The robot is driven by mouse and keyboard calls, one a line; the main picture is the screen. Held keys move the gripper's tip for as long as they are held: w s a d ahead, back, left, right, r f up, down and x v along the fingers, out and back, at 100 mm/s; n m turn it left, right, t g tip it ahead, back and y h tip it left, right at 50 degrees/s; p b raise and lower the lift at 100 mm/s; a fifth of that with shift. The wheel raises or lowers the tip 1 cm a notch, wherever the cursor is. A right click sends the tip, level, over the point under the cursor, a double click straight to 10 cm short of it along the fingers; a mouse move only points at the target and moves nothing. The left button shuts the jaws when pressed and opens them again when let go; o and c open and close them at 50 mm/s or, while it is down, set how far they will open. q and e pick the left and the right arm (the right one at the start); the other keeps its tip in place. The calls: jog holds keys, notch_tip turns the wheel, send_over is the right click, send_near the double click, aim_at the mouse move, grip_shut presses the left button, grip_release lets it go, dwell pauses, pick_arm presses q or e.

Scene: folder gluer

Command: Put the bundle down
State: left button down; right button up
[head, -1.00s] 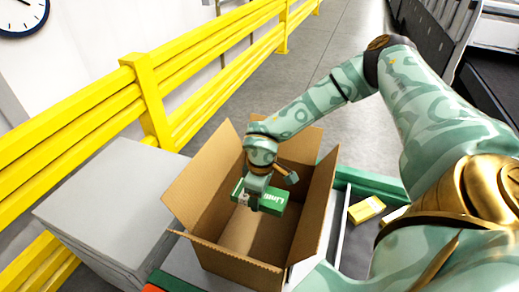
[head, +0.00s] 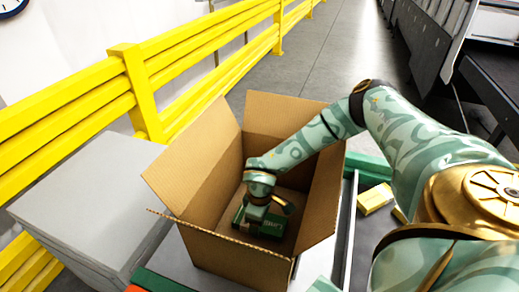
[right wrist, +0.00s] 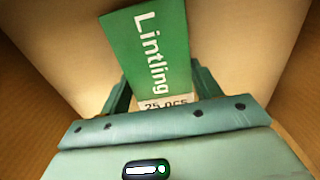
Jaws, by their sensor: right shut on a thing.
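The bundle (head: 268,224) is a green flat pack, now down inside the open cardboard box (head: 200,189), low near its floor. In the right wrist view the bundle (right wrist: 150,52) shows white lettering "Lintling" and a pale strip reading "25 pcs". My right gripper (head: 259,208) reaches into the box from the right and is shut on the bundle. It also shows in the right wrist view (right wrist: 162,100), with a finger on each side of the bundle. I cannot tell whether the bundle touches the box floor. My left gripper is not in view.
The box flaps stand open around my right arm. A grey block-like stack (head: 85,205) stands left of the box. A yellow guard rail (head: 140,95) runs behind. Yellow packs (head: 375,198) lie to the right of the box.

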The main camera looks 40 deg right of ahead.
jog(key=shift+f, duration=0.1)
jog(key=o, duration=1.1)
jog(key=shift+c, duration=0.2)
notch_tip(320, 180, up, 12)
jog(key=p, duration=0.4)
jog(key=shift+p, duration=0.35)
